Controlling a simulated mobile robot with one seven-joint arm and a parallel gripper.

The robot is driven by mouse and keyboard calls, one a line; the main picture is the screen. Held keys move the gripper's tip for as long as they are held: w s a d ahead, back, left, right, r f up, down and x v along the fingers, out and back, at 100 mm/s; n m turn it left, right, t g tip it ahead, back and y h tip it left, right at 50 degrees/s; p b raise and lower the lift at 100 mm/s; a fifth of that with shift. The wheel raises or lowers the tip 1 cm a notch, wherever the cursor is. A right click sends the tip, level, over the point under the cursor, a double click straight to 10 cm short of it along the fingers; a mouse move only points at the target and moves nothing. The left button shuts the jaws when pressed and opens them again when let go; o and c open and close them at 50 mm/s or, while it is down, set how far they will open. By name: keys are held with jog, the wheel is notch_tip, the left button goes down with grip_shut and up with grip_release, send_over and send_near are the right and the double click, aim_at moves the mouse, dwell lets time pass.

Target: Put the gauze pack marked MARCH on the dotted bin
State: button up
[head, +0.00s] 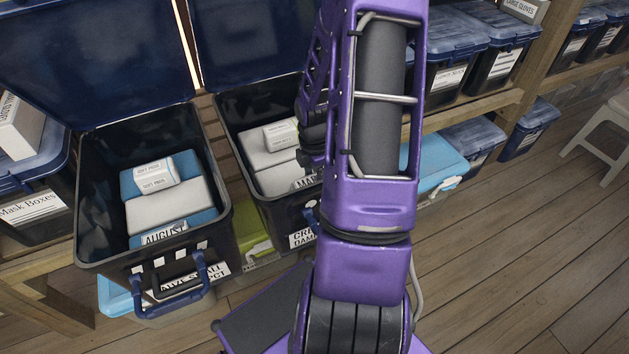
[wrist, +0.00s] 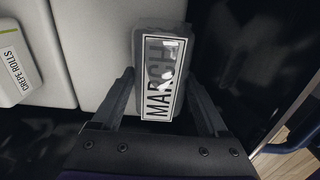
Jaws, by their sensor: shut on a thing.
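The grey gauze pack marked MARCH (wrist: 150,40) is between the two fingers of my gripper (wrist: 163,105), which is shut on it. In the head view, its label (head: 304,183) shows partly, reading "MA", inside the right open bin (head: 222,125). My gripper (head: 309,160) reaches into that bin and is mostly hidden behind my arm. The left open bin (head: 85,205) has a row of white marks on its front and holds a pack labelled AUGUST (head: 165,234). I cannot make out dots on either bin.
A small crepe rolls box (wrist: 15,65) lies on pale packs beside the MARCH pack. It also shows in the head view (head: 280,134). Raised dark lids (head: 90,60) stand behind the open bins. Closed bins fill shelves on the right.

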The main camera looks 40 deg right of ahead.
aim_at(314, 180)
jog(key=shift+f, duration=0.15)
jog(key=o, duration=1.2)
jog(key=shift+c, duration=0.2)
notch_tip(314, 180, up, 12)
jog(key=p, duration=0.2)
jog(key=shift+r, duration=0.2)
jog(key=shift+w, duration=0.1)
